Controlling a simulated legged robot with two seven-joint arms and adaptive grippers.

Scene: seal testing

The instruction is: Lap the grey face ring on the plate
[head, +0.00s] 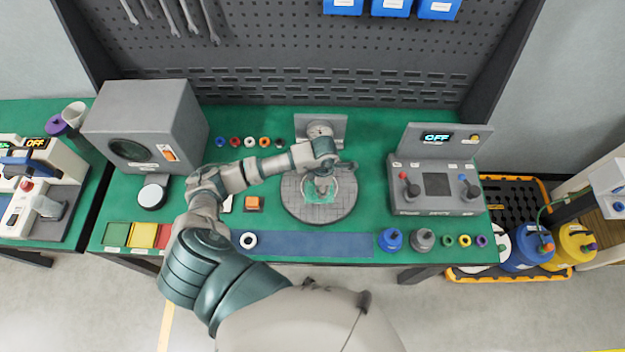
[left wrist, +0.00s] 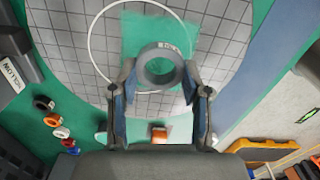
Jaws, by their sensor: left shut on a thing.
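The round grey lapping plate (head: 292,203) has a grid of grooves and sits near the middle of the bench; it fills the upper part of the left wrist view (left wrist: 70,40). A green patch (left wrist: 135,38) and a thin white circle (left wrist: 92,50) show on it. My left gripper (head: 321,188) is over the plate. In the left wrist view its fingers (left wrist: 160,70) are shut on opposite sides of the grey face ring (left wrist: 160,83), over the green patch. I cannot tell whether the ring touches the plate. My right gripper is out of view.
A grey control box (head: 437,185) reading OFF stands right of the plate. A dial gauge (head: 319,130) stands behind it. A blue strip (head: 310,244) with a white ring (head: 248,240) lies in front. An orange block (head: 253,203) is to its left.

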